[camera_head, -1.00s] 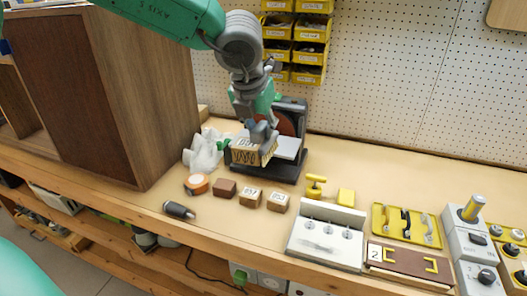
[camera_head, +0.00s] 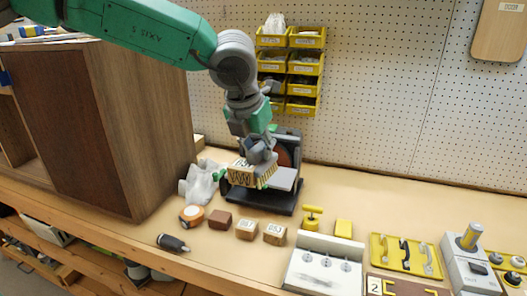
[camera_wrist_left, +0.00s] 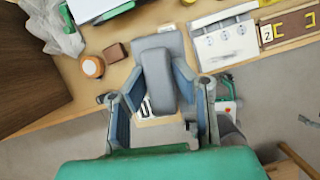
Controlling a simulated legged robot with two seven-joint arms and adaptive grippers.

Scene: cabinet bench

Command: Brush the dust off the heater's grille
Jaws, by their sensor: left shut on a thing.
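My left gripper (camera_head: 258,160) is shut on a tan block (camera_head: 240,178) with dark zigzag marks and a streaked right side. I cannot tell whether it is a brush. A grey piece (camera_wrist_left: 158,80) shows between the fingers in the left wrist view (camera_wrist_left: 160,90). The block is at the left front of a dark upright machine (camera_head: 290,138) with a reddish round face and a pale plate (camera_head: 284,180). I cannot tell whether block and plate touch. No heater grille or dust can be made out. My right gripper is not in view.
An orange-and-white roll (camera_head: 191,215), a brown block (camera_head: 219,219) and two numbered blocks (camera_head: 274,234) stand in front. A white panel (camera_head: 323,265) is at front right.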

